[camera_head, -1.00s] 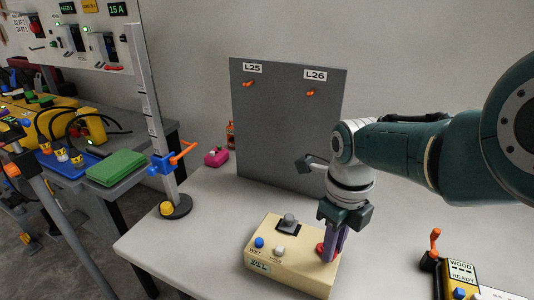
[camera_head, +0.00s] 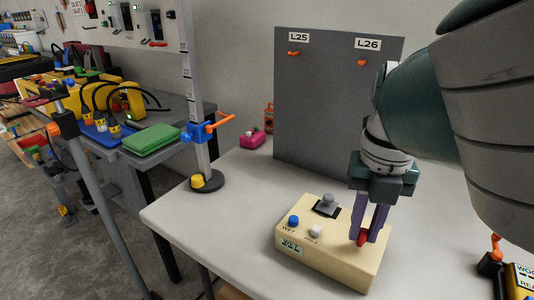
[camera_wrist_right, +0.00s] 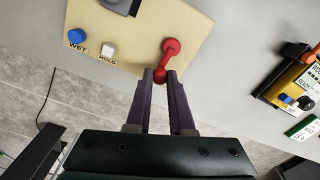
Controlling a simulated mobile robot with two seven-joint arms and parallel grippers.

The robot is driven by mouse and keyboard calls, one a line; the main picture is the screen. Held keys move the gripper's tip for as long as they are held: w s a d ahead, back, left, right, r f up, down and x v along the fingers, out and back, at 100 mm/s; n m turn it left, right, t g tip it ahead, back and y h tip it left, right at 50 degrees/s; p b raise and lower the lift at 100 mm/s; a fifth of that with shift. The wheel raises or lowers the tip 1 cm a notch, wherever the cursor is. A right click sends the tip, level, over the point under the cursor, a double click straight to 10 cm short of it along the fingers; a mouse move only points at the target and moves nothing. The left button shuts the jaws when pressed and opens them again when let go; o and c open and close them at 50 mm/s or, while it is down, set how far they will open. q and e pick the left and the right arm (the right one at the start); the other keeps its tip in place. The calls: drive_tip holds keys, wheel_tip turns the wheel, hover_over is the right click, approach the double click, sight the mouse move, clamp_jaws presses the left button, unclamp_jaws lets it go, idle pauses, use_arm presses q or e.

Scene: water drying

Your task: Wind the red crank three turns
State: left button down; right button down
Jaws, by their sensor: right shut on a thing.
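The red crank (camera_wrist_right: 170,56) sits on the right part of the cream box (camera_head: 330,260). In the right wrist view its knob end lies between my fingertips. My right gripper (camera_head: 364,236) is shut on the red crank, with its purple fingers pointing down at the box. In the head view the fingers hide much of the crank. The box also has a blue knob labelled WET (camera_head: 294,221), a white knob (camera_head: 315,231) and a grey knob (camera_head: 328,200). My left gripper is not in view.
A grey panel labelled L25 and L26 (camera_head: 325,110) stands behind the box. A post on a round black base (camera_head: 207,182) with a blue clamp stands at left. A black and yellow device (camera_wrist_right: 291,95) lies to the right. The table between is clear.

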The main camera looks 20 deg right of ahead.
sight(363, 230)
drive_tip(key=shift+w+m, duration=0.15)
drive_tip(key=shift+m, duration=0.15)
idle(0.4)
drive_tip(key=c, duration=0.8)
unclamp_jaws()
drive_tip(key=shift+r, duration=0.15)
wheel_tip(363, 230, up, 10)
drive_tip(key=p, duration=0.9)
